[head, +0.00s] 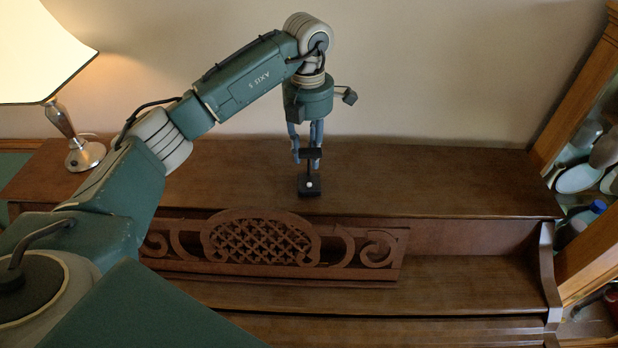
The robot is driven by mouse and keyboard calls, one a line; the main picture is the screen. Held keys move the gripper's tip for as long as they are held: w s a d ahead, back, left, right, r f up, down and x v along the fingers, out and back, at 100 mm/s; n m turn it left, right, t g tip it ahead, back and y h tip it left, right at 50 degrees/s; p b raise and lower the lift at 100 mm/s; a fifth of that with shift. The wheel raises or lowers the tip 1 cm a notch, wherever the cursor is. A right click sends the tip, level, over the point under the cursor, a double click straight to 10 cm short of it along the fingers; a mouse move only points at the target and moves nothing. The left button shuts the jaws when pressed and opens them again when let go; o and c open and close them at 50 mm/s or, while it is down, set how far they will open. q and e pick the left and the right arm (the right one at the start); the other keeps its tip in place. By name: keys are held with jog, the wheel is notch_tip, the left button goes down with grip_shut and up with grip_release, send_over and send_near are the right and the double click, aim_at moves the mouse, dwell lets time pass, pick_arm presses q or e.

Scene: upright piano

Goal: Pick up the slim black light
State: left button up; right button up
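The slim black light (310,173) stands upright on top of the brown piano, near the front edge of the lid. It has a square dark base with a small pale spot, a thin stem and a short dark head. My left gripper (307,157) points down from above, with its blue-grey fingers beside the light's head. The fingers are spread with a visible gap, and the base rests on the lid. Whether a finger touches the head I cannot tell. My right gripper is not in view.
A table lamp (85,155) with a cream shade stands at the left end of the piano top (440,180). A carved music stand (262,240) lies in front. A shelf (572,110) with dishes stands at right. The lid right of the light is clear.

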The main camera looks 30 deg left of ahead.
pick_arm(q)
notch_tip(320, 180, down, 4)
jog(key=shift+w+r+p, duration=0.1)
jog(key=shift+p, duration=0.45)
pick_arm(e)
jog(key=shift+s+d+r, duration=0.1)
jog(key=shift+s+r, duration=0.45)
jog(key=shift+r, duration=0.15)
pick_arm(q)
grip_shut()
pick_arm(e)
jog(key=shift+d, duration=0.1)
pick_arm(q)
jog(key=shift+r, duration=0.1)
jog(key=shift+r+b, duration=0.35)
jog(key=shift+r, duration=0.2)
notch_tip(320, 180, up, 7)
jog(key=shift+f+b, duration=0.15)
jog(key=shift+b, duration=0.95)
notch_tip(320, 180, up, 12)
send_over(309, 174)
jog(key=shift+w+a+p, duration=0.15)
jog(key=shift+w+p, duration=0.05)
jog(key=shift+p, duration=0.15)
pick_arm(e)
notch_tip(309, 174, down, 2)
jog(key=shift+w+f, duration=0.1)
